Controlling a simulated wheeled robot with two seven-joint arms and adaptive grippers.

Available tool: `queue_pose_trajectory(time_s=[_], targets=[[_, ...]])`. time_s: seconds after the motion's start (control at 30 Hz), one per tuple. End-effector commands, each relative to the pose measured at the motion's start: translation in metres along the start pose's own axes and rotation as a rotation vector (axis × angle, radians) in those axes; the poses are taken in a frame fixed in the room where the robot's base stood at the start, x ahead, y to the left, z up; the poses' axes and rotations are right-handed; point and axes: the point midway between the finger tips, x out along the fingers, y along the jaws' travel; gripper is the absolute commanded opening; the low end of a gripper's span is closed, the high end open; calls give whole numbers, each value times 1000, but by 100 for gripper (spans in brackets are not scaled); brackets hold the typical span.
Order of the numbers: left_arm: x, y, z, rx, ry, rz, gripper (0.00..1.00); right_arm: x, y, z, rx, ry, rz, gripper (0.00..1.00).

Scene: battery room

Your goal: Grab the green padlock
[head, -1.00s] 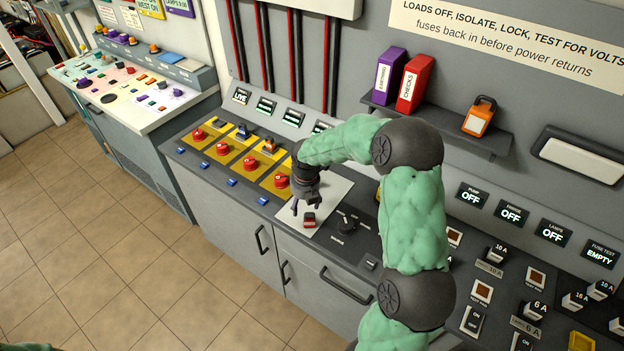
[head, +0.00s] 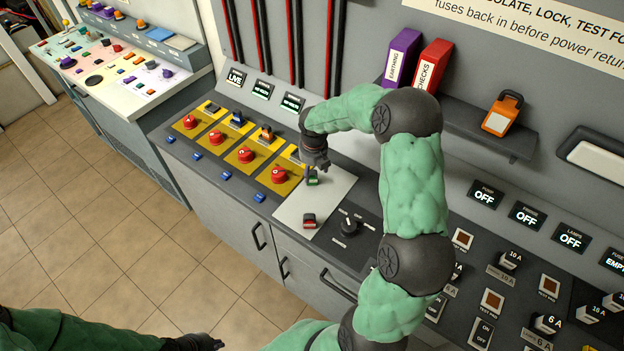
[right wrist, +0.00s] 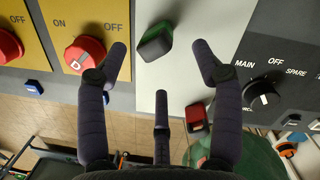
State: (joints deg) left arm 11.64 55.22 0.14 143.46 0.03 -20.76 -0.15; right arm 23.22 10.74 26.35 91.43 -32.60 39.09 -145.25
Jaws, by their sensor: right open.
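The green padlock (head: 313,178) lies on the pale grey panel of the console, partly hidden by my right gripper (head: 315,166) in the head view. In the right wrist view the green padlock (right wrist: 155,43) shows ahead of the open fingers of my right gripper (right wrist: 161,58), between the tips and a little beyond them. The fingers look apart from it. A red padlock (head: 309,221) lies on the same panel nearer the front edge; it also shows in the right wrist view (right wrist: 196,117). My left gripper (head: 200,342) is low at the left; its fingers are too small and dark to read.
Several red rotary switches (head: 278,174) on yellow plates stand left of the panel. A black selector knob (head: 349,226) is to its right. A shelf (head: 490,130) with binders and an orange padlock (head: 502,114) overhangs at the back.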

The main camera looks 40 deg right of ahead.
Motion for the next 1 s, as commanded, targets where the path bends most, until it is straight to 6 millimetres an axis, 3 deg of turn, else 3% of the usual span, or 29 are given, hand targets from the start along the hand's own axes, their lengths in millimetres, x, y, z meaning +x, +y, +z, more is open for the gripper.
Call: queue_pose_trajectory(time_s=[0.17, 0.5, 0.77, 1.0], targets=[[3, -1, 0, 1, 1, 0, 0, 10, 0, 1, 1, 0, 0, 67], [14, -5, -1, 1, 1, 0, 0, 53, 3, 7, 0, 1, 0, 67], [14, -5, -1, 1, 1, 0, 0, 56, 3, 7, 0, -1, 0, 67], [14, -5, -1, 1, 1, 0, 0, 56, 3, 7, 1, -1, 0, 0]])
